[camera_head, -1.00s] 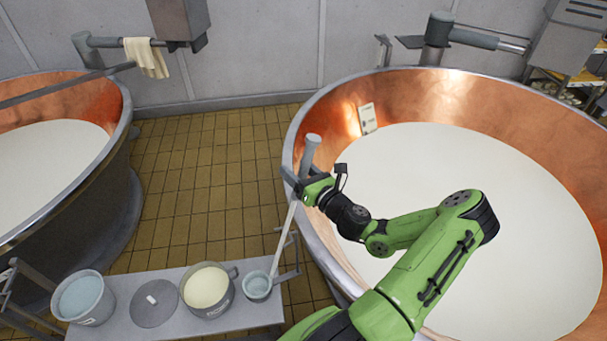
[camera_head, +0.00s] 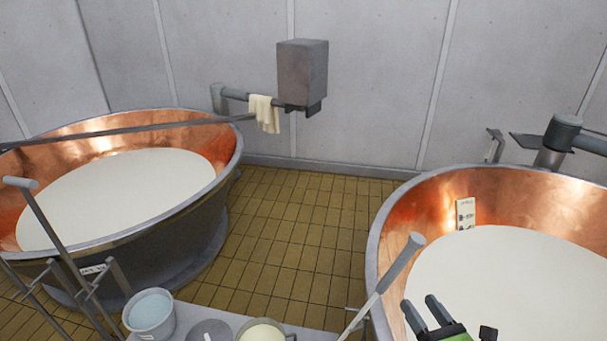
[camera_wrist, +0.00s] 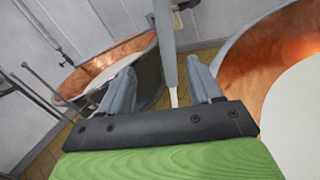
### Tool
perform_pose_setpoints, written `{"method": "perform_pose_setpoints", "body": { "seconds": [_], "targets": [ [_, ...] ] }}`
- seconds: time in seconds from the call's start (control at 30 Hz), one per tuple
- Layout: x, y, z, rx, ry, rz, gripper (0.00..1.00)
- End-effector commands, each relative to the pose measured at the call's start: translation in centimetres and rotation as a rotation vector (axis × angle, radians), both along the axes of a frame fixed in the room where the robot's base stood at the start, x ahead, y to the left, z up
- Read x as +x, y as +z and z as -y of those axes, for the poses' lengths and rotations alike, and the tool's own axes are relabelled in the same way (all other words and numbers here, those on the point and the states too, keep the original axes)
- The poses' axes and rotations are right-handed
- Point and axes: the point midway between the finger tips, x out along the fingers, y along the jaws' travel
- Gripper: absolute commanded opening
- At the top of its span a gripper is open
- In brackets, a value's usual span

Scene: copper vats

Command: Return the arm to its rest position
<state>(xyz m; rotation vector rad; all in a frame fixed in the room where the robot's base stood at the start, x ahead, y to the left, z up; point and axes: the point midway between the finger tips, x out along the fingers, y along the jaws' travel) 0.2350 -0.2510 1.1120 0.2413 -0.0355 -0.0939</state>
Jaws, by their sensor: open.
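My gripper (camera_head: 424,312) is at the lower right of the head view, over the milk side of the right copper vat (camera_head: 440,215). Its two grey fingers are spread and empty. In the wrist view my gripper (camera_wrist: 160,85) also shows open. A pole with a grey handle (camera_head: 403,262) leans near the vat's left rim, to the left of my gripper and apart from it in the head view. In the wrist view the grey handle (camera_wrist: 166,45) appears beyond and between the fingers. Most of my arm is out of the head view.
A bench (camera_head: 235,322) at the bottom holds a bluish bucket (camera_head: 150,314), a grey lid (camera_head: 209,332) and a pot (camera_head: 262,332). A left copper vat (camera_head: 225,165) holds white liquid. Tiled floor (camera_head: 300,220) lies clear between the vats. A cloth (camera_head: 265,113) hangs on a wall pipe.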

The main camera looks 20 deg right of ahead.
Motion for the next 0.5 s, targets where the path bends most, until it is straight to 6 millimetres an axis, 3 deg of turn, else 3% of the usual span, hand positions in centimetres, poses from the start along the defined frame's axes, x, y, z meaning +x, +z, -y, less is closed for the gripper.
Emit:
{"method": "perform_pose_setpoints", "body": {
  "seconds": [0.17, 0.33, 0.5],
  "targets": [
    [1.0, -0.3, -1.5, -0.067, 0.084, -0.047, 0.64],
    [3.8, -2.0, -9.1, -0.454, 0.533, -0.253, 0.64],
    [3.3, -3.2, -15.6, -0.969, 1.063, -0.391, 0.64]
  ]
}}
